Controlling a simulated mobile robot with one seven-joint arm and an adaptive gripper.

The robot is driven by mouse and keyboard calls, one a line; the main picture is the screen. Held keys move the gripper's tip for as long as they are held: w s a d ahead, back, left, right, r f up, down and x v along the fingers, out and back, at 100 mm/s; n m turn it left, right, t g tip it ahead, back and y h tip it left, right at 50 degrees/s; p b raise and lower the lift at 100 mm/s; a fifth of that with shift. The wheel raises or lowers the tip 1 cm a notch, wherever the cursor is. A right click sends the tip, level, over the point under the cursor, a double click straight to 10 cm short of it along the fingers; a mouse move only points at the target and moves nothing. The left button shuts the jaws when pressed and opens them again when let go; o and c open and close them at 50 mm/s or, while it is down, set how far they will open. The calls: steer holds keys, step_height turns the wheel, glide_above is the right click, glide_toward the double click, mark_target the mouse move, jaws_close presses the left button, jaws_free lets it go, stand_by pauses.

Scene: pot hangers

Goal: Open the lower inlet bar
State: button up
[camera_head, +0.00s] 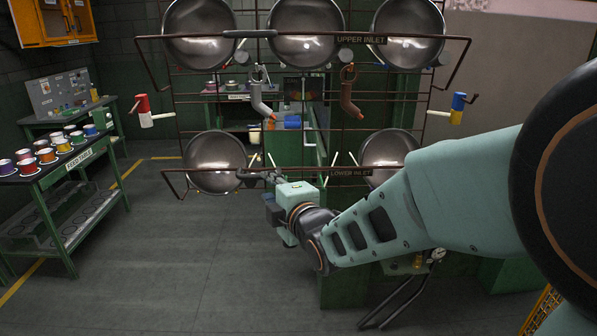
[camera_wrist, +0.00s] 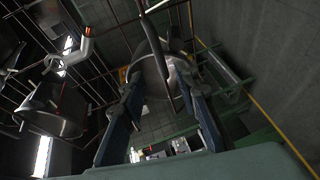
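The lower inlet bar (camera_head: 310,171) is a thin brown bar with a "LOWER INLET" label, running across in front of two lower pots. Its thicker dark grip (camera_head: 250,175) is left of the label. My gripper (camera_head: 264,190) is at this grip, partly hiding the bar. In the wrist view, my gripper (camera_wrist: 162,82) is open, its two dark blue fingers spread wide. The bar's grip (camera_wrist: 158,55) runs between the fingertips in the picture, with a gap on both sides. I cannot tell how deep between the fingers it is.
The upper inlet bar (camera_head: 300,35) crosses three upper pots. Lower pots (camera_head: 215,155) hang behind the lower bar. Hooks (camera_head: 260,98), a red-white handle (camera_head: 145,110) and a blue-yellow handle (camera_head: 458,108) are on the rack. A feed table (camera_head: 65,168) stands left; the floor between is clear.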

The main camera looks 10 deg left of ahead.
mark_target(259, 178)
steer(key=p+x, duration=0.2)
steer(key=x, duration=0.7)
steer(key=shift+w+a+f, duration=0.1)
steer(key=shift+w+a, duration=0.05)
steer(key=shift+w, duration=0.15)
jaws_close()
